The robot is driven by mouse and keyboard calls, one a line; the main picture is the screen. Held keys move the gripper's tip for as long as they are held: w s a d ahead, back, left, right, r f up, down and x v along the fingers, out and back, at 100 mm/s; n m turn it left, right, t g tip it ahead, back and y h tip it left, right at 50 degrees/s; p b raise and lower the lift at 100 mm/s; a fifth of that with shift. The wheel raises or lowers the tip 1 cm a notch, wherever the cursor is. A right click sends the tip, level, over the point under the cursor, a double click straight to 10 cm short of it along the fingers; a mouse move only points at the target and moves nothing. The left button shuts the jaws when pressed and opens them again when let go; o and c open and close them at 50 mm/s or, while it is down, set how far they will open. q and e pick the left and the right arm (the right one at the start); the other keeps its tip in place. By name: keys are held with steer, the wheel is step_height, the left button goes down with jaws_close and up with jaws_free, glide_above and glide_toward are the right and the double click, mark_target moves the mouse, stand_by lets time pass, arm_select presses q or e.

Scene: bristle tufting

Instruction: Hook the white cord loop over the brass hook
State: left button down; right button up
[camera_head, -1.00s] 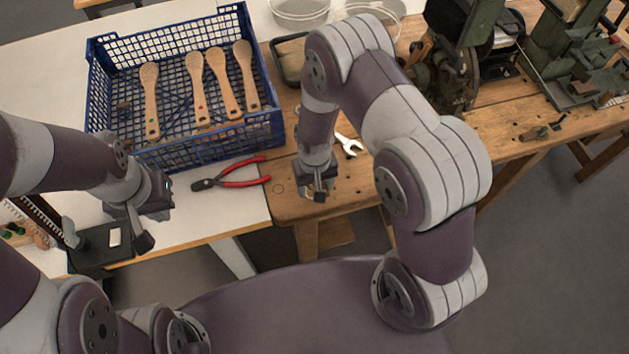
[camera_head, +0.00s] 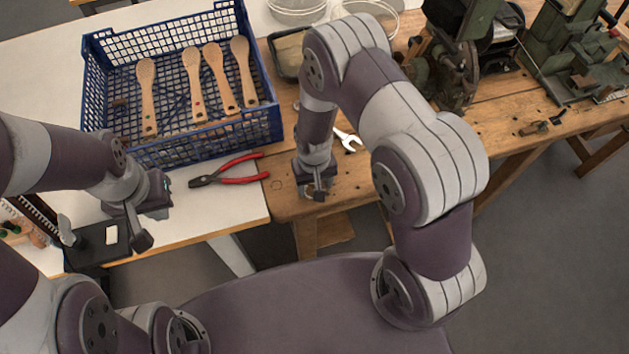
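My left gripper (camera_head: 141,232) hangs at the left, over the front edge of the white table beside a small black device. One finger shows clearly; I cannot tell whether it is open or shut. My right gripper (camera_head: 317,192) points down at the front left corner of the wooden bench, its fingertips small and partly hidden by its own body. I see nothing clearly held in either gripper. A pale coil of thin strands (camera_head: 366,10) lies at the top edge; I cannot tell whether it is the white cord loop. I cannot make out the brass hook.
A blue crate (camera_head: 200,146) holds several wooden brush bodies (camera_head: 241,70). Red-handled pliers (camera_head: 232,172) lie before it. A wrench (camera_head: 348,140) lies behind my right gripper. The black device (camera_head: 92,248) stands near my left gripper. Green machines (camera_head: 455,70) fill the bench's back right.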

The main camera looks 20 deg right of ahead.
steer(key=shift+f, duration=0.45)
steer(key=o, duration=1.2)
steer(key=shift+o, duration=0.5)
steer(key=shift+r, duration=0.1)
step_height(320, 180, up, 10)
steer(key=p, duration=0.8)
steer(key=shift+r+p, duration=0.2)
steer(key=shift+p, duration=0.15)
steer(key=shift+s, duration=0.1)
